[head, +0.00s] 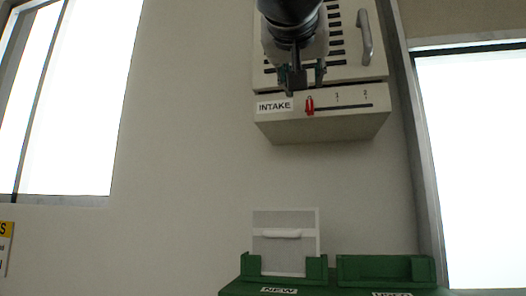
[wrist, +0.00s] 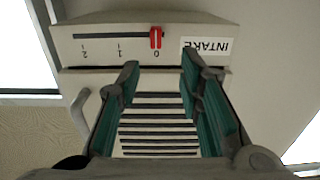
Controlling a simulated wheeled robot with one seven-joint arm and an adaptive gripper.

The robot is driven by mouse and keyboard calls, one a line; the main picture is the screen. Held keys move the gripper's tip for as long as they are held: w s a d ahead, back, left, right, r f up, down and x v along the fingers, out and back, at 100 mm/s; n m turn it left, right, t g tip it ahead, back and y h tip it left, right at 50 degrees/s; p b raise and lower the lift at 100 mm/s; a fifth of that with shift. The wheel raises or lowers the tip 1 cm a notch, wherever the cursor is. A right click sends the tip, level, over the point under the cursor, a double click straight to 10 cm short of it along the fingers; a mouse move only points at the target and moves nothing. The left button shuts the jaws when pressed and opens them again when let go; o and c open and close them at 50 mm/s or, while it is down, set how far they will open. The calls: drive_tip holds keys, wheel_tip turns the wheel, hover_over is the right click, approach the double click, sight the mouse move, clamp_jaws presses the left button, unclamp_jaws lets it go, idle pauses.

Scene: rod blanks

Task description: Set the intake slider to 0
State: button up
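The intake slider's red knob (head: 309,105) sits at the left end of its dark slot (head: 345,107) on the front of the beige unit. In the wrist view, which is upside down, the red knob (wrist: 156,37) stands at the mark 0, by the INTAKE label (wrist: 206,48). Marks 1 and 2 lie further along the slot. My gripper (head: 303,78) is in front of the unit, above and slightly left of the knob in the head view. In the wrist view my gripper (wrist: 160,75) has its two fingers wide apart with nothing between them, clear of the knob.
The beige unit has a slatted grille (wrist: 158,125) and a door handle (head: 364,38). Below stand green trays (head: 385,268), the left one holding a white-framed filter panel (head: 285,243). Bright windows (head: 80,100) flank the wall. The wall between unit and trays is clear.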

drive_tip(key=shift+v, duration=1.85)
